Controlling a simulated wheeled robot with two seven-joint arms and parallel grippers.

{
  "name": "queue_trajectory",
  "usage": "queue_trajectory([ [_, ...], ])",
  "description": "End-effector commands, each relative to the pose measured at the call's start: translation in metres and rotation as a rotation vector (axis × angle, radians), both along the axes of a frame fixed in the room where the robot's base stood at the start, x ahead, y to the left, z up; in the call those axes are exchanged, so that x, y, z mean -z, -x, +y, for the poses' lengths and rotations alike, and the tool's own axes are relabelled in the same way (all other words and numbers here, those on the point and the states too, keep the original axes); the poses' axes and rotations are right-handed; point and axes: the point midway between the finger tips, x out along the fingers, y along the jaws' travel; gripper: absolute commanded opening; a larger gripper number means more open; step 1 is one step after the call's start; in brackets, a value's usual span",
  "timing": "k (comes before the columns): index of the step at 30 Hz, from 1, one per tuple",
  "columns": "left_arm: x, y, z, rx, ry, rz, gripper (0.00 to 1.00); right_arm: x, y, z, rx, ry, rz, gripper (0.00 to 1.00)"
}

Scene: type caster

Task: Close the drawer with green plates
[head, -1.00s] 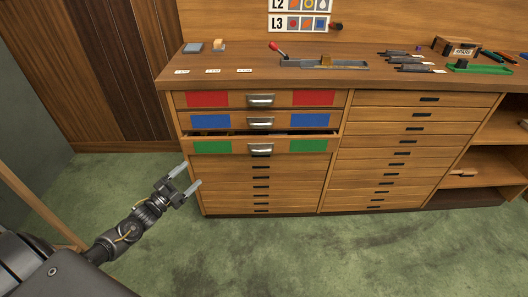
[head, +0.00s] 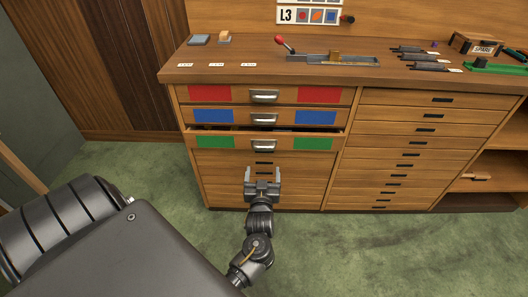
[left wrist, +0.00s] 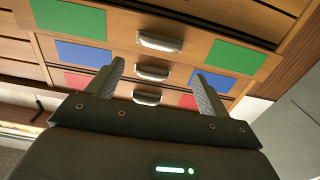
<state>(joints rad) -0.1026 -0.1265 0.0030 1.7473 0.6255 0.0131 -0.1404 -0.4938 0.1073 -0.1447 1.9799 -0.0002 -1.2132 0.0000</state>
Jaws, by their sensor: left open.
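The drawer with green plates (head: 240,143) is the third one down and stands pulled out, with a dark gap above its front. Its metal handle (head: 264,145) sits midway between the two green plates. In the left wrist view the green-plated drawer front (left wrist: 196,48) shows upside down, with its handle (left wrist: 160,41) in the middle. My left gripper (head: 262,173) is open and empty. It appears just below the green-plated drawer's handle in the head view and apart from it. My right gripper is not in view.
The red-plated drawer (head: 235,94) and blue-plated drawer (head: 235,117) are above. Plain drawers with dark pulls are below and to the right (head: 400,143). The worktop (head: 230,72) holds a red-knobbed lever device (head: 330,59) and small tools. Green floor in front is clear.

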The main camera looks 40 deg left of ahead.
Motion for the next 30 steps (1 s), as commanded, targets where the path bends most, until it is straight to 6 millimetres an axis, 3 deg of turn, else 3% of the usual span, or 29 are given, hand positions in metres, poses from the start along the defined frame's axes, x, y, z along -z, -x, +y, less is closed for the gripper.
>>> queue_trajectory([
  [15, 0.0, -0.068, 0.054, -0.003, -0.006, 0.001, 0.79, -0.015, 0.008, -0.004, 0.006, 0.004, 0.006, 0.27],
  [30, 0.0, -0.079, 0.064, -0.003, -0.003, 0.001, 0.78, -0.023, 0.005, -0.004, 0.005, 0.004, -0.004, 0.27],
])
